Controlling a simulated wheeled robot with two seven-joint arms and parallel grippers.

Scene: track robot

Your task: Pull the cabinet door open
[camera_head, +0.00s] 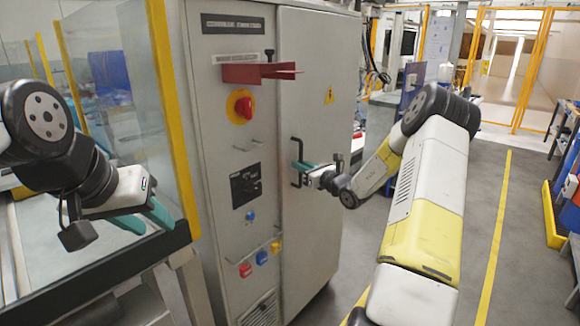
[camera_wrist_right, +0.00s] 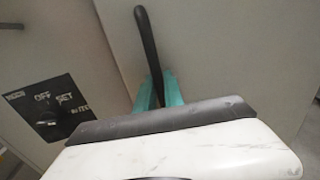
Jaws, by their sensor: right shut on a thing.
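The grey cabinet door (camera_head: 318,110) forms the right part of the cabinet front and looks closed, its left edge along the panel seam. Its black upright bar handle (camera_head: 293,150) is near that edge. My right gripper (camera_head: 300,166) is shut on the handle, with its teal fingers on either side of the bar. The handle (camera_wrist_right: 148,45) also stands between the teal fingers (camera_wrist_right: 159,92) in the right wrist view; its lower end is hidden by my gripper. My left gripper (camera_head: 148,222) is at the left, away from the cabinet, its teal fingers apart and empty.
The cabinet's left panel (camera_head: 215,130) carries a red knob (camera_head: 244,107), a black switch plate (camera_head: 246,186) and small coloured padlocks (camera_head: 262,257). A red bracket (camera_head: 255,73) juts out above. A yellow-framed glass guard (camera_head: 130,100) stands near my left arm. Open floor (camera_head: 490,180) lies right.

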